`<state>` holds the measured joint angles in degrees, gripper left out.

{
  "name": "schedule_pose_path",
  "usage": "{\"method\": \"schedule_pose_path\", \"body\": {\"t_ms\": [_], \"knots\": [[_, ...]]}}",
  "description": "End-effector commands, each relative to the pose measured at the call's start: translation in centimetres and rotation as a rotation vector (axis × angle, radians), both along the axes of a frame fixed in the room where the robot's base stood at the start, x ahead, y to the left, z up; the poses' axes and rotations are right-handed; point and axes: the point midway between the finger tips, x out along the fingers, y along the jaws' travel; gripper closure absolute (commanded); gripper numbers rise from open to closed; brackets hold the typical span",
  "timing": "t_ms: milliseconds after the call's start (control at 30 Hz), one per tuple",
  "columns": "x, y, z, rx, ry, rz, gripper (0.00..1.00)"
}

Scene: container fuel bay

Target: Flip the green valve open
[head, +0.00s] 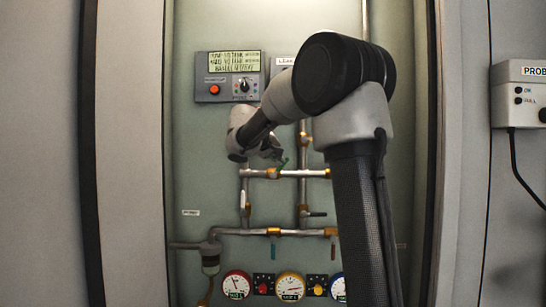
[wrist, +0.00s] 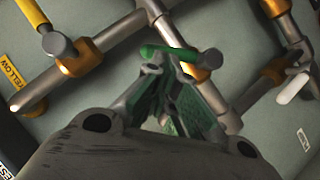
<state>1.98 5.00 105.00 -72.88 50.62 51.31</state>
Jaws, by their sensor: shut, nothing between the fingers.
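The green valve's handle (wrist: 168,53) shows in the wrist view, just beyond my fingertips. It points left from an orange fitting (wrist: 201,71) on a diagonal grey pipe and lies at an angle to that pipe. My gripper (wrist: 174,72) is shut and empty, with its fingertips close to the handle. I cannot tell whether they touch it. In the head view my gripper (head: 271,153) is in front of the upper horizontal pipe. A small green piece (head: 281,164) shows beside it there, partly hidden by the gripper.
A yellow handle (wrist: 32,14) and a white handle (wrist: 293,88) flank the green one. Lower pipes carry teal (head: 273,249) and dark red (head: 333,251) handles. Gauges (head: 236,285) line the bottom. A control box (head: 228,77) is above. The bay's side walls (head: 127,150) stand close.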

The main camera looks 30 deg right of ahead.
Motion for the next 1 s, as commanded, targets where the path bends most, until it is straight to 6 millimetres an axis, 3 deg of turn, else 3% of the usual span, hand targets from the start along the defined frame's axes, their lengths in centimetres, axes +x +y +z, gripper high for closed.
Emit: {"method": "schedule_pose_path", "body": {"t_ms": [1000], "knots": [[-2.1,-3.1,-2.1,0.497,-0.336,0.000,1.00]]}}
